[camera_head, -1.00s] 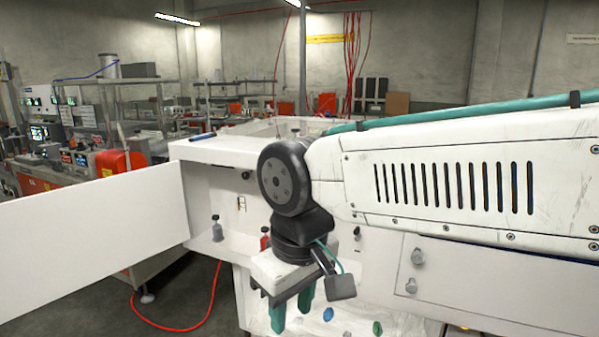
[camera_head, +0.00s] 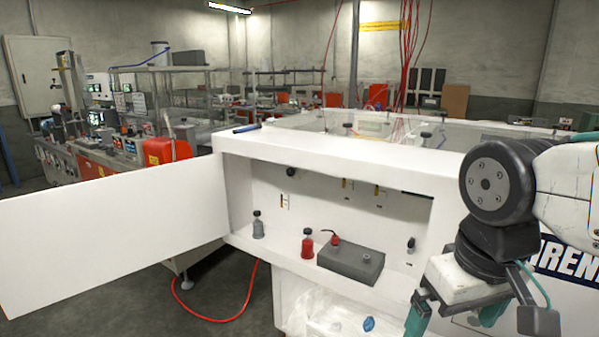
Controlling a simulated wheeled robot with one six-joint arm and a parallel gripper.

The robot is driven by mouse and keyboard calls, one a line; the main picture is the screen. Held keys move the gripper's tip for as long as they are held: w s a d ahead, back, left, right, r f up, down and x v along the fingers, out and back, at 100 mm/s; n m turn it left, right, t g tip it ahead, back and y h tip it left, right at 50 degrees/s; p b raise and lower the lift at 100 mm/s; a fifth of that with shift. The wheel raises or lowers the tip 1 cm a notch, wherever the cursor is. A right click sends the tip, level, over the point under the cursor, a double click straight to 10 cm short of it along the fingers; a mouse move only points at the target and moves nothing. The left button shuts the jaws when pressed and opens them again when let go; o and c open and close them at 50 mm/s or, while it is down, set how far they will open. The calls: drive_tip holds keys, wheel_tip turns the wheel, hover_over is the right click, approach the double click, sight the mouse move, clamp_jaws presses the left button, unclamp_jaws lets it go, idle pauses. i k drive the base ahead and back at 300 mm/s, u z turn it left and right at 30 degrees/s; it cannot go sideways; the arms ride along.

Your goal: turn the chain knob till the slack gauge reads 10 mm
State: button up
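The open white cabinet (camera_head: 270,200) shows several small dark knobs and gauge-like slots on its back wall. One knob (camera_head: 291,171) is at the upper left, with a slotted gauge (camera_head: 284,201) below it. Two more slotted gauges (camera_head: 347,184) (camera_head: 378,191) are further right, and another knob (camera_head: 410,245) is low on the right. I cannot tell which is the chain knob or the slack gauge, and no reading is legible. My gripper (camera_head: 455,317) is at lower right, in front of the cabinet's right end. Its teal fingers are apart, with nothing seen between them.
A grey oil can (camera_head: 258,226), a red oil can (camera_head: 307,245) and a dark grey box (camera_head: 350,262) stand on the cabinet floor. The open door (camera_head: 110,235) juts out left. A clear bag (camera_head: 330,315) with coloured items is below. A red hose (camera_head: 215,319) lies on the floor.

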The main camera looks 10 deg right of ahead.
sight(290, 171)
drive_tip(key=u, duration=0.2)
drive_tip(key=i, duration=1.45)
drive_tip(key=u, duration=0.2)
